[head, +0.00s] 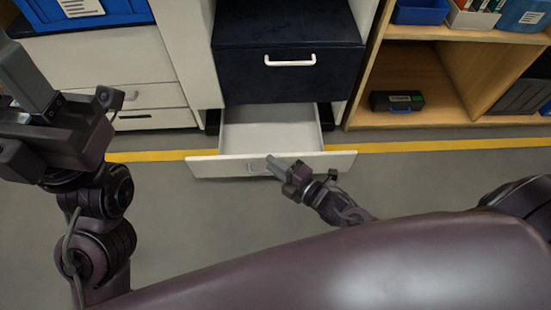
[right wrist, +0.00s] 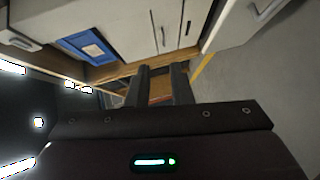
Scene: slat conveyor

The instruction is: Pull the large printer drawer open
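A white drawer (head: 220,166) under the dark blue cabinet front is pulled out, and its empty light inside shows in the head view. Its pale handle (head: 256,166) is on the front panel. My right gripper (head: 273,163) is at the front panel, right beside the handle; I cannot tell whether it touches. In the right wrist view its two fingers (right wrist: 161,80) stand apart, with no handle visible between them. A white front with a handle (right wrist: 268,10) shows at top right there. My left gripper (head: 22,115) is raised at the left, away from the drawer; its finger gap is unclear.
The dark blue drawer (head: 290,85) above has a white handle and is shut. White drawers (head: 140,97) stand at the left. A wooden shelf (head: 425,75) with a dark case (head: 397,101) stands at the right. A yellow floor line (head: 420,145) runs past; grey floor in front is free.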

